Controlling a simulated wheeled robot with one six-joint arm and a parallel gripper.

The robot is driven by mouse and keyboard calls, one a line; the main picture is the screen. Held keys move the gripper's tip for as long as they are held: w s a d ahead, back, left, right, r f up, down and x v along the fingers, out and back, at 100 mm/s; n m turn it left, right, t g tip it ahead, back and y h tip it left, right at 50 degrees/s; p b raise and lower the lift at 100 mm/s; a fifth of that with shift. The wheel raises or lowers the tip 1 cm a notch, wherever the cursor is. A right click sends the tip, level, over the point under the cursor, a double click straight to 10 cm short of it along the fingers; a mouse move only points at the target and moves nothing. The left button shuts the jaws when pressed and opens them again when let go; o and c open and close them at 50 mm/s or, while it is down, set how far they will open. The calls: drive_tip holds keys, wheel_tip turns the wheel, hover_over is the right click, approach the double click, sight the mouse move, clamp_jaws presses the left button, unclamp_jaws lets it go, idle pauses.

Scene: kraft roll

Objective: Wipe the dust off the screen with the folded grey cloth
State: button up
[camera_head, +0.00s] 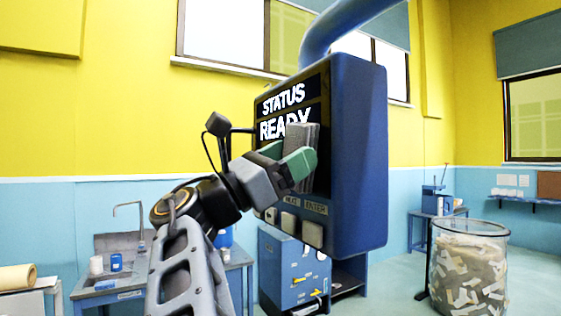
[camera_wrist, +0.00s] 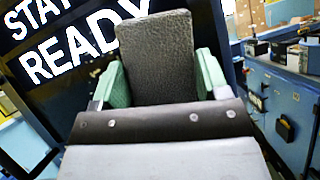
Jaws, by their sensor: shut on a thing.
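The screen (camera_head: 319,93) is the dark face of a blue hanging console, with white text reading STATUS READY; it also shows in the wrist view (camera_wrist: 75,95). The folded grey cloth (camera_head: 305,138) is upright between the green fingers of my gripper (camera_head: 284,166). In the wrist view the cloth (camera_wrist: 155,55) stands between both fingers, in front of the screen beside the READY text. My gripper is shut on it. I cannot tell whether the cloth touches the screen.
Buttons (camera_head: 289,222) sit below the screen on the blue console (camera_head: 358,150), which hangs from a thick blue pipe (camera_head: 340,27). A blue cabinet (camera_head: 292,270) stands beneath. A clear bin of paper scraps (camera_head: 468,270) is at right. A sink bench (camera_head: 115,280) is at left.

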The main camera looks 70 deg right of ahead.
drive_tip(key=shift+s+a, duration=0.25)
drive_tip(key=shift+s, duration=0.15)
drive_tip(key=shift+w, duration=0.1)
drive_tip(key=p, duration=0.4)
approach(278, 139)
drive_tip(key=shift+s+d+r, duration=0.65)
drive_tip(key=shift+s+d, duration=1.4)
drive_tip(key=shift+d, duration=0.05)
drive_tip(key=shift+r+p, duration=0.95)
drive_tip(key=shift+p, duration=0.05)
drive_tip(key=shift+s+a+b, duration=0.65)
drive_tip(key=shift+s+a, duration=0.4)
drive_tip(key=shift+s, duration=0.35)
drive_tip(key=shift+s+a+b, duration=0.6)
drive_tip(key=shift+s+a, duration=0.4)
drive_tip(key=shift+s, duration=0.4)
drive_tip(key=shift+s+a+b, duration=0.65)
drive_tip(key=shift+s+a, duration=0.4)
drive_tip(key=shift+s, duration=0.4)
drive_tip(key=shift+d, duration=0.1)
drive_tip(key=shift+w+d+p, duration=0.7)
drive_tip(key=shift+w+d, duration=0.3)
drive_tip(key=shift+w, duration=0.4)
drive_tip(key=shift+w+d+p, duration=0.65)
drive_tip(key=shift+w+d, duration=0.4)
drive_tip(key=shift+w, duration=0.35)
drive_tip(key=shift+w+d+p, duration=0.7)
drive_tip(key=shift+w+d, duration=0.3)
drive_tip(key=shift+w, duration=0.4)
